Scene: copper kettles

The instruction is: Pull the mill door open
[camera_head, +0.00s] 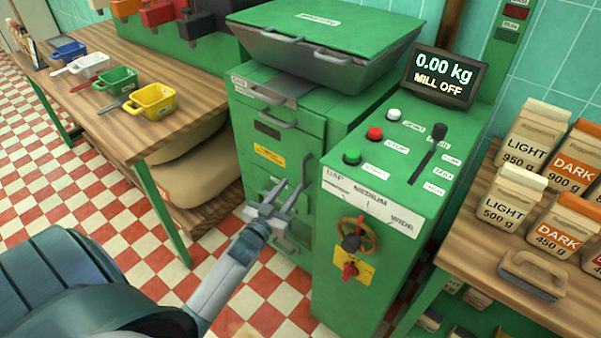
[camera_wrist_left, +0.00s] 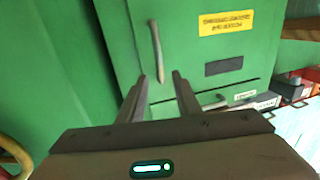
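The mill door is the green front panel (camera_head: 262,142) of the mill, with a yellow label; it also fills much of the left wrist view (camera_wrist_left: 190,55). It looks shut. Its grey vertical handle (camera_head: 307,166) is near the door's right edge in the head view, and it also shows in the left wrist view (camera_wrist_left: 156,48). My left gripper (camera_head: 292,186) is open in front of the door. In the left wrist view its fingertips (camera_wrist_left: 160,76) are either side of one end of the handle; contact cannot be told. My right gripper is not in view.
The mill's control cabinet (camera_head: 375,190) stands right of the door, with a handwheel (camera_head: 358,236) and a display (camera_head: 444,77) reading 0.00 kg, MILL OFF. A wooden bench (camera_head: 180,122) with scoops stands left. Another bench (camera_head: 470,250) holds coffee bags at right. Checkered floor (camera_head: 80,170) is clear.

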